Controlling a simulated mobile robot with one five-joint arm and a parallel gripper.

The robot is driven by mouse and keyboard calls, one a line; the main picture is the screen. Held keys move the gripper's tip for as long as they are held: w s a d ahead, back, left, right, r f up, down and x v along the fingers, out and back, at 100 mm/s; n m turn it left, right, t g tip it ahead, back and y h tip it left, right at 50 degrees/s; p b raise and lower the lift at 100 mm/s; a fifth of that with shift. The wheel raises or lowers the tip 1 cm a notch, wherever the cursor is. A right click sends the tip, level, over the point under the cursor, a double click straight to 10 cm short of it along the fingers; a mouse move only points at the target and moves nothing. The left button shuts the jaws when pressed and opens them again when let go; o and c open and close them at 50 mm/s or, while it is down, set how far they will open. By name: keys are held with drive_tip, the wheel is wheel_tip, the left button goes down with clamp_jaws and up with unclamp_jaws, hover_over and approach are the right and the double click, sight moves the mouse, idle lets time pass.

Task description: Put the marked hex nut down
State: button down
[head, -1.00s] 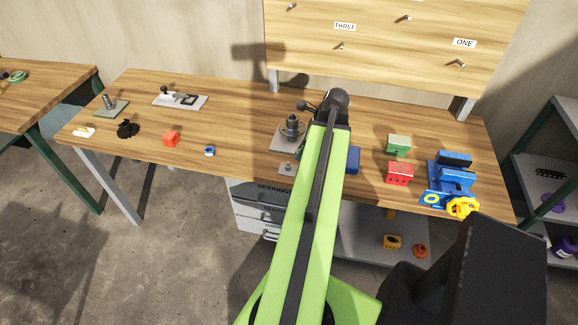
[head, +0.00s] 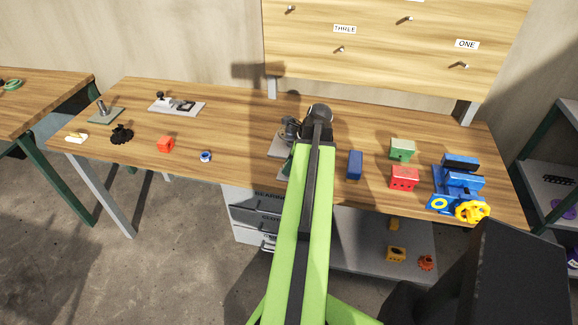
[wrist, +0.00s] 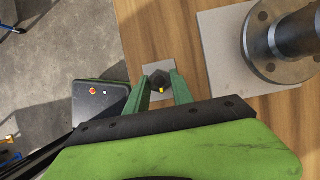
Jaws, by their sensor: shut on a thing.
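The marked hex nut (wrist: 160,82) is dark, with a yellow mark on it, and shows in the wrist view between the green fingers of my gripper (wrist: 161,78). My gripper is shut on the nut, over a small grey plate (wrist: 157,65) on the wooden bench. I cannot tell whether the nut touches the plate. In the head view my arm hides the nut and most of the gripper.
A grey base plate (wrist: 212,62) with a flanged metal post (wrist: 290,40) stands close right of my gripper. A blue block (head: 355,165), green block (head: 402,150), red block (head: 404,179) and blue vise (head: 462,180) stand further right. A blue ring (head: 205,156) lies left.

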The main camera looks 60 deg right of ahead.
drive_tip(key=shift+f, duration=0.25)
drive_tip(key=c, duration=1.1)
unclamp_jaws()
drive_tip(key=shift+r, duration=0.1)
drive_tip(key=shift+r, duration=0.1)
drive_tip(key=shift+r+p, duration=0.25)
drive_tip(key=shift+p, duration=0.05)
drive_tip(key=p+v, duration=1)
drive_tip(key=v, duration=0.1)
drive_tip(key=shift+s+r+p, duration=0.2)
drive_tip(key=shift+r+p, duration=0.1)
drive_tip(key=shift+p, duration=0.05)
drive_tip(key=shift+w, duration=0.1)
